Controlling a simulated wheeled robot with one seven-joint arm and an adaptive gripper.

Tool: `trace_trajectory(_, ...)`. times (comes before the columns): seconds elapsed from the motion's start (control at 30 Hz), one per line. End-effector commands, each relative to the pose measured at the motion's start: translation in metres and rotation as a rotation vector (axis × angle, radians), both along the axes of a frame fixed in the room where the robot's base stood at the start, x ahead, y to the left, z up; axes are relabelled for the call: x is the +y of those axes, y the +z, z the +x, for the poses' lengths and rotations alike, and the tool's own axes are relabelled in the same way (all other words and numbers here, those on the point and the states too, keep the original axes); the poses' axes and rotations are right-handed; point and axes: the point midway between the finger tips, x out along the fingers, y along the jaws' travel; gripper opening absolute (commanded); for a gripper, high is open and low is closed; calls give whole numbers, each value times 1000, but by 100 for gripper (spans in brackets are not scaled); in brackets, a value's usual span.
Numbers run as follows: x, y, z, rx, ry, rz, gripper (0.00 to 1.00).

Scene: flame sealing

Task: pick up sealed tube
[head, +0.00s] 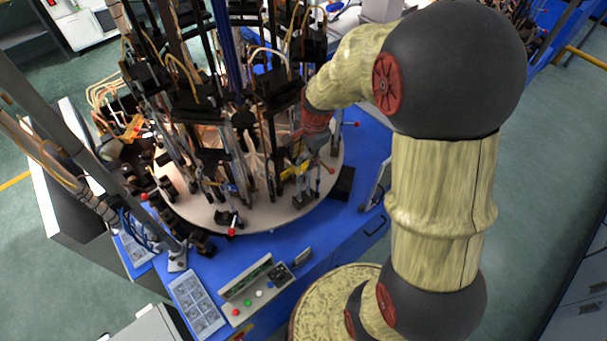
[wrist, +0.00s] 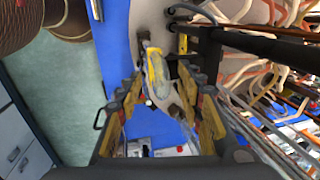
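My gripper (wrist: 163,92) is open in the wrist view, with its two yellow-padded fingers apart. Between and just beyond the fingertips is a metal holder (wrist: 155,72) with a yellow part. A pale, clear-looking piece (wrist: 186,86) beside it may be the sealed tube, but I cannot tell for sure. Nothing is clearly gripped. In the head view my gripper (head: 308,158) is at the right side of the round sealing machine (head: 262,212), close to its rim fixtures. The tube cannot be made out there.
Black rods (wrist: 262,45) and orange hoses (wrist: 285,80) crowd the right of the wrist view. Green floor (wrist: 60,90) is clear at left.

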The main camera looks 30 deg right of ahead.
Motion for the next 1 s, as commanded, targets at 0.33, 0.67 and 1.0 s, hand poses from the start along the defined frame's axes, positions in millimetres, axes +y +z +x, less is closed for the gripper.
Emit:
trace_trajectory(0.33, 0, -2, 1, -1, 0, -1, 32)
trace_trajectory(0.67, 0, -2, 1, -1, 0, 0, 13)
trace_trajectory(1.0, 0, -2, 1, -1, 0, 0, 0)
